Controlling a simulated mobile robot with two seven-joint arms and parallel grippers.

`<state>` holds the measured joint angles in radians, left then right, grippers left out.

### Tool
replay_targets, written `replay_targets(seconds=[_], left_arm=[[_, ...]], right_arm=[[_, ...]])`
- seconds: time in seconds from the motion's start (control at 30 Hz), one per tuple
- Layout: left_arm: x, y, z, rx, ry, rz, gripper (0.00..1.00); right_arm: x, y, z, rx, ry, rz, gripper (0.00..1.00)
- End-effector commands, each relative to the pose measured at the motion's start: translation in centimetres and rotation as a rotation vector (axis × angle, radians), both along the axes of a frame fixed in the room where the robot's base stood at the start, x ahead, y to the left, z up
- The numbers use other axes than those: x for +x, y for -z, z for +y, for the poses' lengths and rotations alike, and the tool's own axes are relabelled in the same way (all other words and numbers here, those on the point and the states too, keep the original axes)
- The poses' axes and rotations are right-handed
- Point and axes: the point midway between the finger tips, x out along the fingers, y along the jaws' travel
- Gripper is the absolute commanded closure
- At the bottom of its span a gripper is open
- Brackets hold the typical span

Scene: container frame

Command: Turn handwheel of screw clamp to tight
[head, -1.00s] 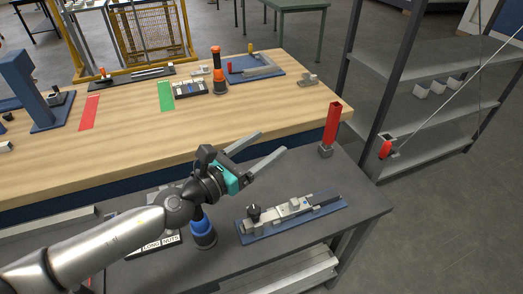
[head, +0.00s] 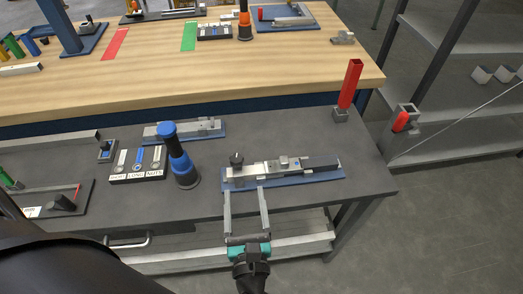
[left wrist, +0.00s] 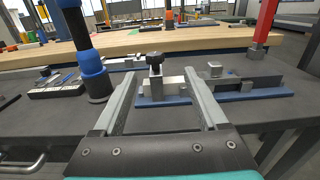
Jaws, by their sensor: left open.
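The screw clamp (head: 268,170) is a grey metal fixture on a blue base plate (head: 310,182), on the dark grey table. Its small black handwheel (head: 236,158) stands upright at the clamp's left end. In the left wrist view the black handwheel (left wrist: 155,59) shows between and beyond the fingers. My left gripper (head: 246,190) is open and empty, with its fingers pointing at the clamp's front edge. The fingertips are close to the base plate; I cannot tell whether they touch it. My right gripper is not in view.
A blue-and-black tool (head: 180,160) stands upright left of the clamp, beside a labelled parts tray (head: 138,178). A second blue-based fixture (head: 185,130) lies behind. A red post (head: 350,85) stands at the table's back right. The wooden bench (head: 120,75) is beyond.

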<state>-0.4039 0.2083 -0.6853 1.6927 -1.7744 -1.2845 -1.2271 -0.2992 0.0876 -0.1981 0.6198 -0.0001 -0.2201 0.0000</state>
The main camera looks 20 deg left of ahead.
Motion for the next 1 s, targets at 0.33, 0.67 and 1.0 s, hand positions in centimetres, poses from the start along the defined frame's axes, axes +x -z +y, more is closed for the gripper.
replay_targets(seconds=[0.33,0.67,1.0], left_arm=[[1.7,0.1,2.3,0.015,-0.035,0.002,0.25],[7.9,0.1,6.1,0.014,-0.034,0.003,0.25],[11.6,0.2,8.4,0.012,-0.033,0.006,0.25]], right_arm=[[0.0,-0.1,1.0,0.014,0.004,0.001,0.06],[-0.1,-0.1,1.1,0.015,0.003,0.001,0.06],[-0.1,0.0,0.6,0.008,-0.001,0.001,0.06]])
